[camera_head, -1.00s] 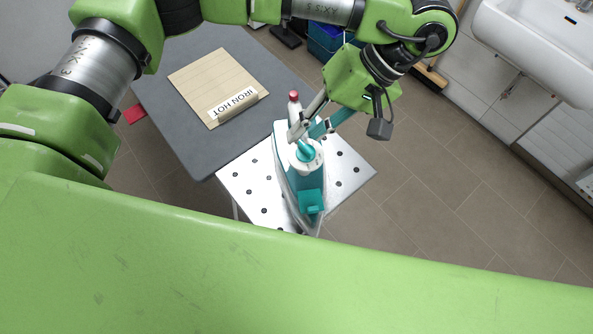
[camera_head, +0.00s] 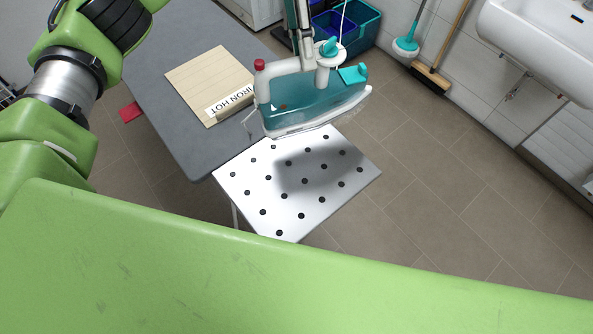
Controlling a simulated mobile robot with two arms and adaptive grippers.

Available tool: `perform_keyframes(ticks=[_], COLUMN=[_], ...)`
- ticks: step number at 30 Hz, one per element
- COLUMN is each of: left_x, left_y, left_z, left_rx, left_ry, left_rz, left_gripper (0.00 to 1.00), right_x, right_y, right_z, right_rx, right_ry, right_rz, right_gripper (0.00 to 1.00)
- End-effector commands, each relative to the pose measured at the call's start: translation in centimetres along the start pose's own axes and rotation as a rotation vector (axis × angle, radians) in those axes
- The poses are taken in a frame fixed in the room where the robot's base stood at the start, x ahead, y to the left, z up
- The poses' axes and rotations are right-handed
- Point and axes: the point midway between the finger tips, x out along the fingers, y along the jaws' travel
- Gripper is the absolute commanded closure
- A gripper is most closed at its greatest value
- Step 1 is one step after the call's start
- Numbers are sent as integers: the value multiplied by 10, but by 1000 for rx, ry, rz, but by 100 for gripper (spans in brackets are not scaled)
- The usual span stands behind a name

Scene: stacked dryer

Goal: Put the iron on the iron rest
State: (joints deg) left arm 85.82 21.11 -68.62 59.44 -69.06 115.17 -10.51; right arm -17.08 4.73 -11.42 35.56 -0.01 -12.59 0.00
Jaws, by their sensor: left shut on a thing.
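The teal and white iron (camera_head: 305,97) with a red cap hangs in the air in the upper middle, its pointed end to the right. My left gripper (camera_head: 304,52) comes down from the top edge and is shut on the iron's white handle. A white plate with rows of dark dots (camera_head: 277,203) lies below, bare, with the iron's shadow on it. A beige board (camera_head: 200,82) with a sign reading IRON HOT (camera_head: 229,103) lies at the left. I cannot tell for certain which of the two is the iron rest. My right gripper is not in view.
A grey ironing board (camera_head: 172,128) carries the beige board and adjoins the white plate. A teal and blue bin (camera_head: 358,30), a broom (camera_head: 432,75) and a sink (camera_head: 540,40) stand at the back right. The floor at the right is free.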

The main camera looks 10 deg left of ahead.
Motion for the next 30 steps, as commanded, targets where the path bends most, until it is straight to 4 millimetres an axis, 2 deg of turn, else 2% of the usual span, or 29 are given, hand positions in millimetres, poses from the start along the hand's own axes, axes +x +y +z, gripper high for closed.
perform_keyframes(ticks=[9, 16, 23, 30], left_x=[-28, -33, -21, 4], left_y=[17, 20, 14, -1], left_z=[-9, -11, -18, -33], left_rx=[-239, -291, -289, -289], left_ry=[-174, -208, -206, -204], left_rz=[-2, -2, -1, -3], left_gripper=[100, 100, 100, 100], right_x=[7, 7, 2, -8], right_y=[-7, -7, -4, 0], right_z=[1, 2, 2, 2], right_rx=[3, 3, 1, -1], right_ry=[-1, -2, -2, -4], right_rz=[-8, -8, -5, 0], right_gripper=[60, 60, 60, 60])
